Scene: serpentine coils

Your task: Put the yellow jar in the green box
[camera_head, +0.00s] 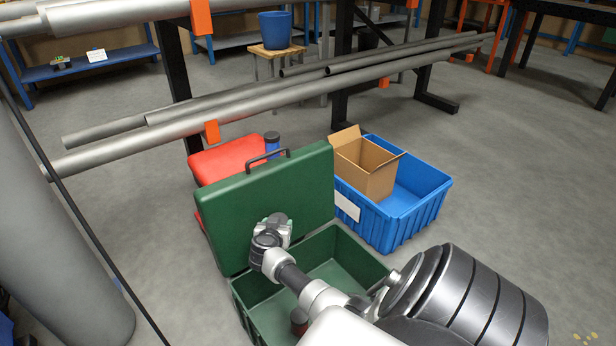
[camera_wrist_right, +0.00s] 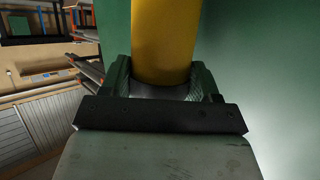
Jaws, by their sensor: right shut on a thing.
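The green box (camera_head: 378,274) stands open on the floor, its lid (camera_head: 260,195) with a dark handle raised at the back left. My right arm reaches in from the lower right, and my right gripper (camera_head: 282,230) is above the box, in front of the lid. In the right wrist view, the fingers of this gripper (camera_wrist_right: 165,88) are shut on the yellow jar (camera_wrist_right: 164,40), with green surfaces behind it. I cannot make out the jar in the head view. A small dark and red item (camera_head: 299,318) lies inside the box, partly hidden by my arm. My left gripper is not in view.
A blue crate (camera_head: 425,208) holding an open cardboard box (camera_head: 362,170) stands right behind the green box. A red case (camera_head: 215,162) and a blue bottle (camera_head: 272,141) are behind the lid. Long grey pipes (camera_head: 270,95) lie on a rack beyond. Floor is clear at right.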

